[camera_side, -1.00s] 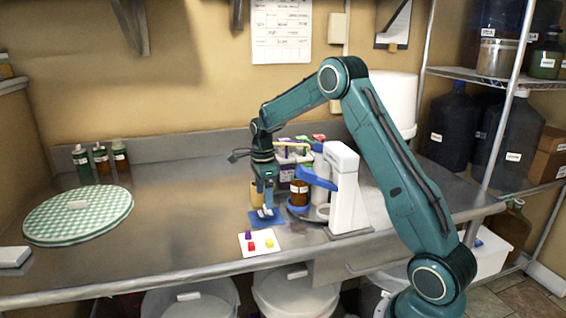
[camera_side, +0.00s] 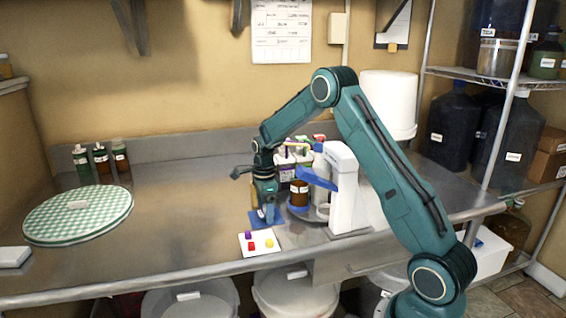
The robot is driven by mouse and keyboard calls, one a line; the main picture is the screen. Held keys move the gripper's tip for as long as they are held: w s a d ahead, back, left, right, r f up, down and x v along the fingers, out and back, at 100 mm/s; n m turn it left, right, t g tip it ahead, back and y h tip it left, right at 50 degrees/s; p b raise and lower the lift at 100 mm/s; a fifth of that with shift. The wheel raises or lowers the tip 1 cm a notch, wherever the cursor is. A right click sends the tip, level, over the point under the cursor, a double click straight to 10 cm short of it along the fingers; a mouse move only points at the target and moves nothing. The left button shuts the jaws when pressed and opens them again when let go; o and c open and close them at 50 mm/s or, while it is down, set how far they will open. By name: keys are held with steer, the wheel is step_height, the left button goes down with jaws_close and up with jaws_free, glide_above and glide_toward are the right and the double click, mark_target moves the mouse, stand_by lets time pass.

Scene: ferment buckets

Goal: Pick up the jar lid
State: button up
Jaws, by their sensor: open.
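My gripper (camera_side: 267,219) points down, low over the small blue mat (camera_side: 254,222) near the front of the steel table. It is open. I cannot make out a jar lid clearly; anything small between the fingers on the mat is hidden by the gripper. A brown jar (camera_side: 299,193) with a white label stands just right of the gripper, beside a blue ring-shaped piece.
A white card (camera_side: 260,243) with small red, yellow and purple blocks lies in front of the mat. A white stand (camera_side: 346,195) with a blue lever is close on the right. A green checked round cover (camera_side: 78,216) lies at left; the table between is clear.

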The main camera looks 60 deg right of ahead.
steer(key=c, duration=1.1)
steer(key=shift+o, duration=0.2)
steer(key=shift+r, duration=0.1)
step_height(320, 180, up, 20)
stand_by(0.5)
steer(key=s+d+f, duration=0.2)
steer(key=s+d, duration=0.5)
steer(key=d, duration=0.2)
